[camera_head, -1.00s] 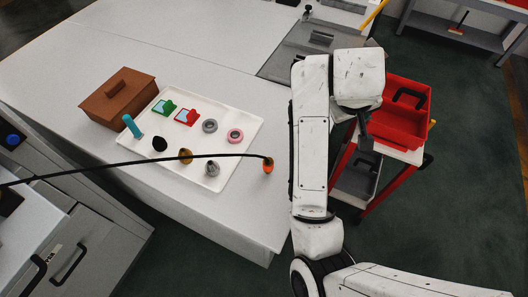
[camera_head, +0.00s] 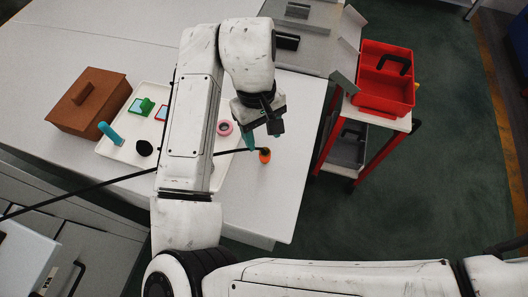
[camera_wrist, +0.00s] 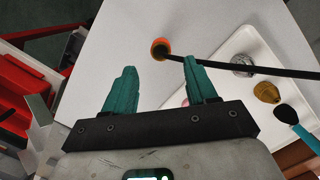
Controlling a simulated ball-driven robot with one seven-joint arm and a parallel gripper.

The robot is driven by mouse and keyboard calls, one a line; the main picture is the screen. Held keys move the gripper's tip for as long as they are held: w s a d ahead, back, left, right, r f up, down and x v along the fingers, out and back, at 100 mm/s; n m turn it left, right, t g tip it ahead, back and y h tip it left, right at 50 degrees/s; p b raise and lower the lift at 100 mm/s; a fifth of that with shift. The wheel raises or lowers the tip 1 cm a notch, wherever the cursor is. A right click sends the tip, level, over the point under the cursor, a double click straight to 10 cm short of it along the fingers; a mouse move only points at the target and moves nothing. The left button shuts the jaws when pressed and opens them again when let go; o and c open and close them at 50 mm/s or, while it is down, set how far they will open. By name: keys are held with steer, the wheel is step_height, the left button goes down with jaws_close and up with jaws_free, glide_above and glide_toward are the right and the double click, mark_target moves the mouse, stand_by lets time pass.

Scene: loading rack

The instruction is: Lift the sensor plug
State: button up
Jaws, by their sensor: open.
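The sensor plug, an orange end with a dark centre (camera_head: 264,156) on a thin black cable (camera_head: 105,183), is at the front right of the white table. It also shows in the wrist view (camera_wrist: 160,47), just beyond the fingertips. My gripper (camera_head: 252,143) is open and empty, with teal fingers pointing down close to the plug. In the wrist view, the plug lies ahead of the gap between the fingers (camera_wrist: 158,68), not between them. The cable passes behind the right finger there. I cannot tell the fingertips' exact height above the table.
A white tray (camera_head: 116,156) holding several small parts is left of the plug, partly hidden by my arm. A brown box (camera_head: 88,102) stands farther left. A red bin (camera_head: 386,80) sits on a cart at the right. The table right of the plug is clear.

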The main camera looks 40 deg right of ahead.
mark_target(265, 151)
steer(key=shift+s+a+f+p, duration=0.1)
steer(key=shift+s+f+p, duration=0.15)
steer(key=shift+f, duration=0.8)
steer(key=shift+s+a+f+p, duration=0.15)
steer(key=shift+s+f, duration=0.1)
steer(key=shift+f, duration=0.8)
steer(key=shift+s+d+f+p, duration=0.1)
steer(key=shift+s+f+p, duration=0.15)
steer(key=shift+f, duration=0.8)
steer(key=shift+c, duration=0.4)
jaws_close()
